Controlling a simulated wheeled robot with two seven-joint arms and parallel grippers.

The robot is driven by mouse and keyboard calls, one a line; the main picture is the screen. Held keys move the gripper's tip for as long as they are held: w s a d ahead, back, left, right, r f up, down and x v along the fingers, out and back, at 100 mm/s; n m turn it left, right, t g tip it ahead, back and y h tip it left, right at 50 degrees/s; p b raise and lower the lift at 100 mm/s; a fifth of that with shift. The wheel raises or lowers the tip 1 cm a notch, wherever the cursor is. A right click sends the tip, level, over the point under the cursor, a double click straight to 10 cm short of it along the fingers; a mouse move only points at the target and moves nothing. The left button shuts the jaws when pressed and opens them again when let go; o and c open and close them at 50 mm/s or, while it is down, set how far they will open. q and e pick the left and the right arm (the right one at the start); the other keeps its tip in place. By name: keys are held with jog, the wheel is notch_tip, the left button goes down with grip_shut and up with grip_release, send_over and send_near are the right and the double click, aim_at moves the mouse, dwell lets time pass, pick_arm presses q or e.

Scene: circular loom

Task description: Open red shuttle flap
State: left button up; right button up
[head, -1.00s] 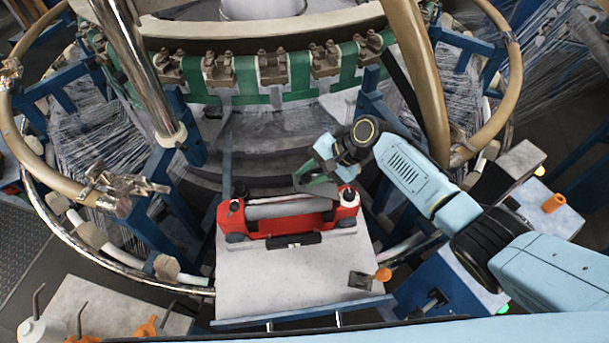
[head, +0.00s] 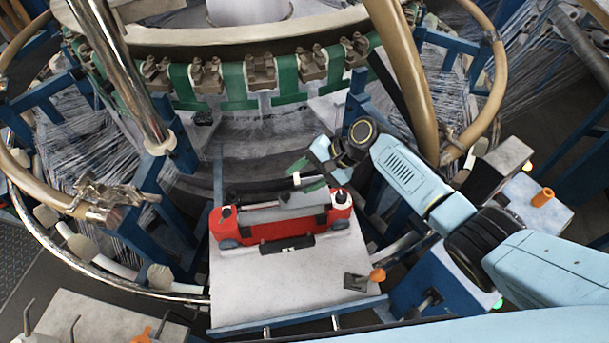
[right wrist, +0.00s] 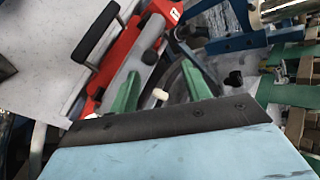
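The red shuttle (head: 265,233) lies lengthwise on a pale platform, with a long grey part (head: 290,207) along its top. I cannot clearly tell whether this is the flap or how far it stands open. In the right wrist view, the red body (right wrist: 125,62) runs along the left. My right gripper (head: 306,177) is just behind and above the shuttle's right half. Its green fingers are apart, also in the right wrist view (right wrist: 160,88). A small white knob (right wrist: 160,95) shows between them; contact is unclear. My left gripper is not visible.
The pale platform (head: 270,290) has bare room in front of the shuttle. An orange knob (head: 377,275) stands at its front right. The loom's green-banded ring (head: 235,85) is behind. A brown hoop (head: 405,75) and a chrome post (head: 130,70) rise on either side.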

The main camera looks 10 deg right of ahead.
notch_tip(320, 180, up, 10)
jog(key=p, duration=0.1)
dwell(0.5)
dwell(0.4)
